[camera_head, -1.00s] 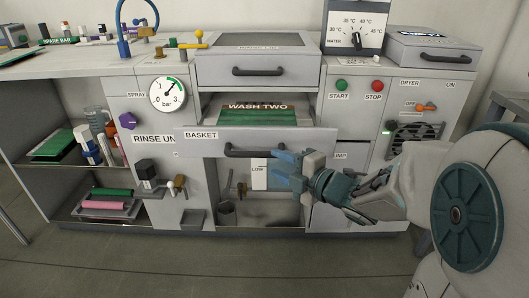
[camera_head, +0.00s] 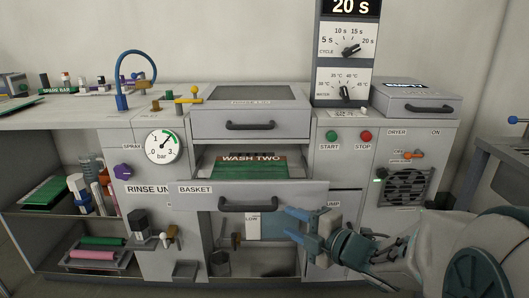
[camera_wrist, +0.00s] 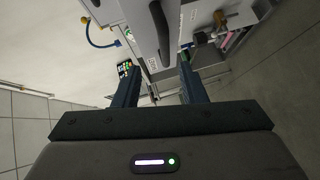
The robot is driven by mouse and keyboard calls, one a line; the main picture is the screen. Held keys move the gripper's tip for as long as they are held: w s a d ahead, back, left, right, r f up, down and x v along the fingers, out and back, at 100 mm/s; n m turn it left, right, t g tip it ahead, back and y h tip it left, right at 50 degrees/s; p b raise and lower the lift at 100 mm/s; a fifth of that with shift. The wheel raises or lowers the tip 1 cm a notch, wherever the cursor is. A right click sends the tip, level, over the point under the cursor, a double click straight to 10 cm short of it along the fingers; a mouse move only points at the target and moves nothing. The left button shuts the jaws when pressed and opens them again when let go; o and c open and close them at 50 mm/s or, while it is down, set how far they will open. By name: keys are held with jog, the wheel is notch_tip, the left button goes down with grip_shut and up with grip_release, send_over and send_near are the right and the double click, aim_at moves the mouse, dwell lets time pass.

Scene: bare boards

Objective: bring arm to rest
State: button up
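My gripper (camera_head: 299,223) is in front of the lower right part of the basket drawer, to the right of its handle. Its two blue fingers are spread apart, with nothing seen between them in the head view. My arm (camera_head: 390,255) reaches in from the lower right. The basket drawer (camera_head: 300,192) stands pulled out, with a green board labelled WASH TWO (camera_head: 248,168) in it.
The upper drawer (camera_head: 250,125) is above the basket. An open bay (camera_head: 268,262) lies below it. A dryer panel (camera_head: 408,180) with a grille is at right, and a side table (camera_head: 505,155) stands at far right. Shelves with bottles (camera_head: 80,190) and trays are at left.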

jog(key=d+r+m+g+h+p, duration=0.1)
jog(key=d+r+m+h+p, duration=0.95)
jog(key=r+m+p, duration=0.4)
jog(key=s+a+r+m+g+p, duration=0.2)
jog(key=s+r+m+g+p, duration=0.2)
jog(key=s+p, duration=0.3)
jog(key=s+a+r+m+g+p, duration=0.3)
jog(key=s+r+m+g+p, duration=0.1)
jog(key=s, duration=0.5)
jog(key=r+m+p, duration=0.1)
jog(key=m+p, duration=0.1)
jog(key=p, duration=0.1)
jog(key=shift+r+g, duration=0.2)
jog(key=shift+g, duration=0.1)
jog(key=shift+d, duration=0.1)
